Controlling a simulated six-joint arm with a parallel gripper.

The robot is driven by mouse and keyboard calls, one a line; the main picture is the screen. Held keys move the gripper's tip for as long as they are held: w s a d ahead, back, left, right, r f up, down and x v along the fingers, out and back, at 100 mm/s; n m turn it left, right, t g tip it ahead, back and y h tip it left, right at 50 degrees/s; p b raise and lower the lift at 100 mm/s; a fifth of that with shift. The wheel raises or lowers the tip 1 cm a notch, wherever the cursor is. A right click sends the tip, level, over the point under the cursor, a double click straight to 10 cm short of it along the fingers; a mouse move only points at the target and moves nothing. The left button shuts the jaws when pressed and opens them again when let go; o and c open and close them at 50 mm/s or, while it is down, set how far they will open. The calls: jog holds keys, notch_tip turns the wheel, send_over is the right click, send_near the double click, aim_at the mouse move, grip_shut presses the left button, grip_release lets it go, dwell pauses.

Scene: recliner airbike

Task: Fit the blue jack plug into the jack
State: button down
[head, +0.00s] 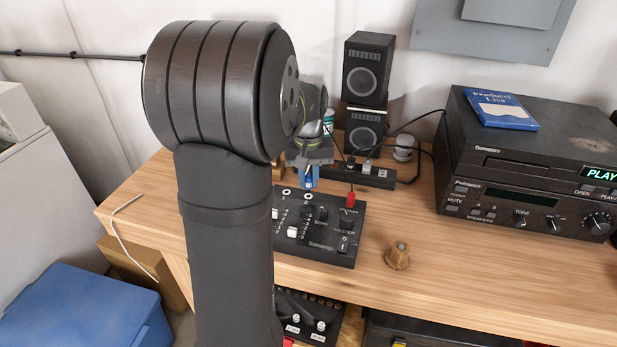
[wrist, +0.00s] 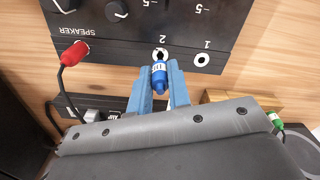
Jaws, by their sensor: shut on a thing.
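The blue jack plug (wrist: 158,77) is held between the two pale blue fingers of my gripper (wrist: 158,86), which also shows in the head view (head: 308,181). The plug points at the black mixer (head: 318,253), whose panel shows upside down in the wrist view (wrist: 235,18). Its front end is just short of the jack marked 2 (wrist: 160,53) in the picture, and the dark hole still shows. I cannot tell the height gap. The jack marked 1 (wrist: 203,60) is empty, to the right of it.
A red plug (wrist: 75,54) with a black cable sits in the speaker jack, left in the wrist view. A power strip (head: 371,177), speakers (head: 366,70) and a stereo (head: 520,165) stand behind and right. A wooden knob (head: 398,256) lies on the wooden table (head: 470,285).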

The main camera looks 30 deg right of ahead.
aim_at(308, 188)
jog(key=shift+f, duration=1.6)
jog(key=c, duration=1.3)
grip_release()
jog(key=shift+o, duration=0.2)
notch_tip(308, 188, up, 18)
jog(key=shift+f, duration=0.25)
notch_tip(308, 188, down, 17)
jog(key=shift+f, duration=0.2)
jog(key=shift+r, duration=0.1)
